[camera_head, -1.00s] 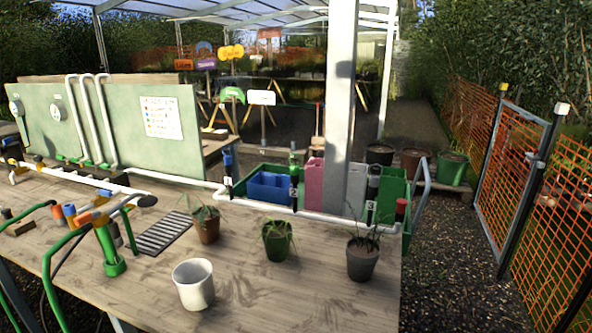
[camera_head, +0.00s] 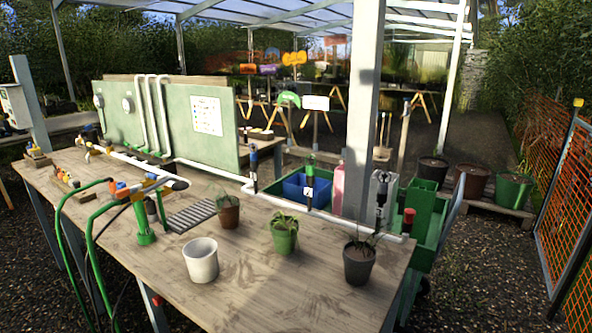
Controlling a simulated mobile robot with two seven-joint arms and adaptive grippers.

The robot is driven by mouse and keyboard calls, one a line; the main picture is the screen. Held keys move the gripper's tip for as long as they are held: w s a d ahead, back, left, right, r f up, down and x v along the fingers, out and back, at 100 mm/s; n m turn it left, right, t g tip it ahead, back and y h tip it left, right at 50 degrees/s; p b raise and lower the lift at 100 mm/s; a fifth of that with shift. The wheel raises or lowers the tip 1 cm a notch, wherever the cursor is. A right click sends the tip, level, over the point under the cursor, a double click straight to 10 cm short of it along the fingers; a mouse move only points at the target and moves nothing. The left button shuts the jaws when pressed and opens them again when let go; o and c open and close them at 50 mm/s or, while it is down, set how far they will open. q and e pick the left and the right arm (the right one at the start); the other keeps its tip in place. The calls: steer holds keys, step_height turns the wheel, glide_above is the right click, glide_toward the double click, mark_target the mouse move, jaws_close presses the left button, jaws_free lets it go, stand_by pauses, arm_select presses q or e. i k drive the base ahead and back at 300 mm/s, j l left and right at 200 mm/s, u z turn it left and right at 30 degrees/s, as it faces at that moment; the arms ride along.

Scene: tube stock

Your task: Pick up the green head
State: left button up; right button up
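The likely green head (camera_head: 310,168) is the green top of a slim upright piece on the white pipe (camera_head: 330,219) along the table's back edge. It stands in front of the blue bin (camera_head: 292,188); a dark body and a small white label show below it. Similar uprights have a blue top (camera_head: 254,152), a black top (camera_head: 382,187) and a red top (camera_head: 408,216). Another green part is the stand (camera_head: 144,225) at the left of the table. Neither gripper is in view, and nothing is seen touching the green head.
The wooden table (camera_head: 245,290) carries a white pot (camera_head: 200,261), several potted plants and a dark slotted mat (camera_head: 192,215). A metal post (camera_head: 364,100) rises behind it. A green crate (camera_head: 428,225) stands behind the right end. Gravel lies right of the table.

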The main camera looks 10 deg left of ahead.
mark_target(310, 168)
steer(key=l+u, duration=0.7)
steer(key=l, duration=0.2)
steer(key=l+u, duration=0.3)
steer(key=l, duration=0.15)
steer(key=l+u, duration=0.25)
steer(key=l, duration=0.2)
steer(key=l+u, duration=0.65)
steer(key=l, duration=0.25)
